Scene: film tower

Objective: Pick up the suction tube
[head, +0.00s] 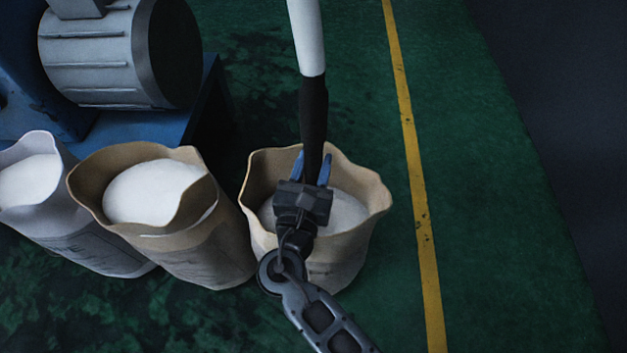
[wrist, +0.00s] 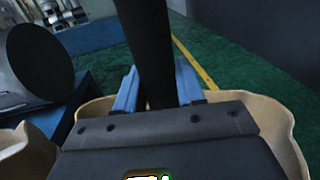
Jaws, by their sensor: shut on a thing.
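The suction tube (head: 313,110) hangs down from the top of the head view, white above and black below. Its black lower part also shows in the wrist view (wrist: 150,45). My gripper (head: 312,172) has its blue fingers on either side of the black part and is shut on it, over the right-hand sack (head: 372,195). The tube's lower end is hidden behind my gripper, so I cannot tell whether it touches the white material (head: 345,208) in the sack.
Two more open sacks with white contents, a tan one (head: 215,255) and a pale one (head: 90,250), stand to the left. A motor (head: 95,55) on a blue base (head: 200,105) is behind them. The green floor right of the yellow line (head: 415,170) is clear.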

